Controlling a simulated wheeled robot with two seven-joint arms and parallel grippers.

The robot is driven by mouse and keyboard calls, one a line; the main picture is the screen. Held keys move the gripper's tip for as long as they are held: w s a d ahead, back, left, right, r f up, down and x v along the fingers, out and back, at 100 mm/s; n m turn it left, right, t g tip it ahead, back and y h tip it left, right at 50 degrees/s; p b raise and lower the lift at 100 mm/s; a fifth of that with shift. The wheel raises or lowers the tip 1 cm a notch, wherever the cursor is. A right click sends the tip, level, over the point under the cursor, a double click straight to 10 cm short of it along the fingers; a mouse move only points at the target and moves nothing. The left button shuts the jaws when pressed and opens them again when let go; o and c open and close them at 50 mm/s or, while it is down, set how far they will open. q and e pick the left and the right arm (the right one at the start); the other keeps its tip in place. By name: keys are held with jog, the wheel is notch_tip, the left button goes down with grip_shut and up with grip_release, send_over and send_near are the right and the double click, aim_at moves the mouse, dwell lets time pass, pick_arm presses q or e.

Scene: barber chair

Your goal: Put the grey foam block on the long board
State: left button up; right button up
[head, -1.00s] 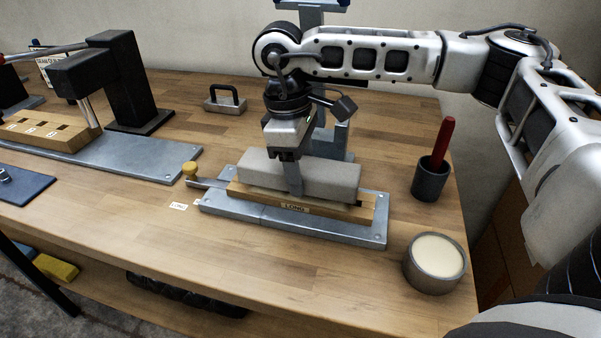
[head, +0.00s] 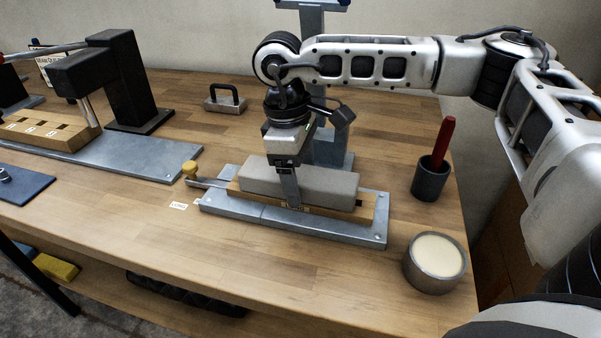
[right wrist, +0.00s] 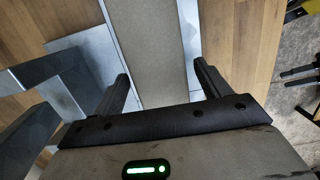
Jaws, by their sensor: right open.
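The grey foam block (head: 330,188) lies flat and lengthwise on the long board (head: 350,212), a wooden strip on a metal base plate (head: 368,234). My right gripper (head: 291,198) points down over the block's middle, open, with one finger in front of the block and over the board's label. The other finger is hidden behind the block in the head view. In the right wrist view the block (right wrist: 155,38) runs between the two open fingers (right wrist: 160,85). My left gripper is not in view.
A yellow-knobbed handle (head: 190,169) sticks out at the board's left. A dark cup with a red-handled tool (head: 430,182) and a round tin (head: 435,262) stand to the right. A black-handled block (head: 226,102) and a press (head: 125,85) stand at the back left. The front bench is clear.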

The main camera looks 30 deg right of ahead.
jog(key=r, duration=0.4)
jog(key=w+r, duration=0.1)
jog(key=r, duration=0.2)
jog(key=shift+a, duration=0.4)
jog(key=shift+s, duration=0.1)
